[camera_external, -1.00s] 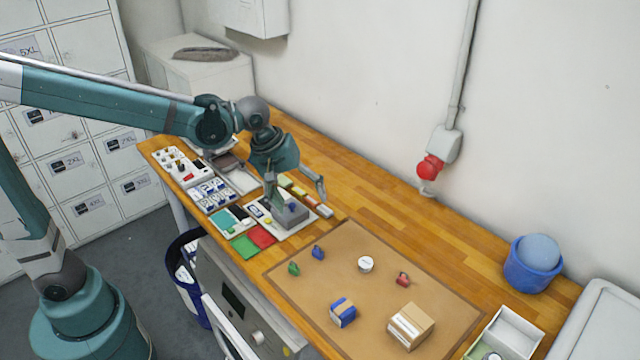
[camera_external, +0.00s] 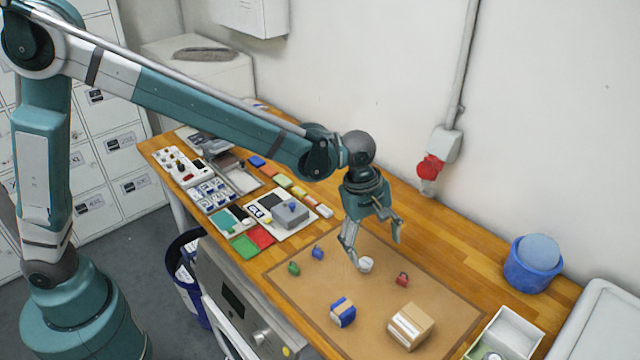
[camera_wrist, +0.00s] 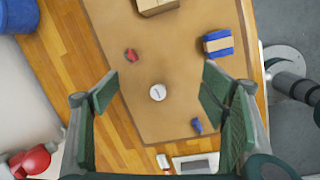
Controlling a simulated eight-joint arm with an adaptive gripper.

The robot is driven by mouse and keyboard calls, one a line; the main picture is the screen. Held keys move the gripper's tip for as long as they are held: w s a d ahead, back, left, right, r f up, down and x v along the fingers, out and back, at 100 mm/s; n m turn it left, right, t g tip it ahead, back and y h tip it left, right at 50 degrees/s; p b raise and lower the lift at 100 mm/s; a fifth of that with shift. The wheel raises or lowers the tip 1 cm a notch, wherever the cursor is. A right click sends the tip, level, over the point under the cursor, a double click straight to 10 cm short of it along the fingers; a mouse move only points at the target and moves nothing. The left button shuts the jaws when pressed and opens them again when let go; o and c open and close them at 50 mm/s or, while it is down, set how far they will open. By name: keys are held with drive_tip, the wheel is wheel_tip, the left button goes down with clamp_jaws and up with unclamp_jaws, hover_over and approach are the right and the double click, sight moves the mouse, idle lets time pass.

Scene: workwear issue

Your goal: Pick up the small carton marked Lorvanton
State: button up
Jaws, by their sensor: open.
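Two small cartons lie on the brown mat (camera_external: 300,290); no name is legible on either. One is a plain cardboard carton (camera_external: 411,326) with a pale label, at the mat's near right; its edge shows at the top of the wrist view (camera_wrist: 157,5). The other is a blue carton (camera_external: 343,313) with a tan band, to its left; it also shows in the wrist view (camera_wrist: 217,43). My gripper (camera_external: 377,248) is open and empty, pointing down above the mat's far part, near a white round item (camera_wrist: 157,92) and apart from both cartons.
A red item (camera_external: 402,279), a blue item (camera_external: 318,253) and a green item (camera_external: 293,269) lie on the mat. A grey box (camera_external: 291,214) and trays stand left. A blue tub (camera_external: 533,264) and white box (camera_external: 515,331) are right.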

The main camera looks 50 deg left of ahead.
sight(412, 319)
drive_tip(key=d+f+n+p, duration=0.1)
drive_tip(key=d+f, duration=0.1)
drive_tip(key=d, duration=0.3)
drive_tip(key=s+d+f+n+g+p, duration=0.1)
drive_tip(key=d+f, duration=0.2)
drive_tip(key=d, duration=0.2)
drive_tip(key=d+f+n+p, duration=0.1)
drive_tip(key=d+f, duration=0.2)
drive_tip(key=d, duration=0.2)
drive_tip(key=shift+s+d, duration=0.2)
drive_tip(key=shift+d, duration=0.1)
drive_tip(key=shift+s+d+f+g, duration=0.1)
drive_tip(key=shift+d+f+g, duration=0.2)
drive_tip(key=shift+d+f, duration=0.15)
drive_tip(key=shift+f, duration=1.1)
drive_tip(key=shift+s+d+f+p, duration=0.1)
drive_tip(key=shift+d+f+p, duration=0.15)
drive_tip(key=shift+f, duration=1.05)
drive_tip(key=shift+d+f+p, duration=0.2)
drive_tip(key=shift+f, duration=1.1)
drive_tip(key=shift+f+b, duration=0.25)
drive_tip(key=shift+b, duration=0.15)
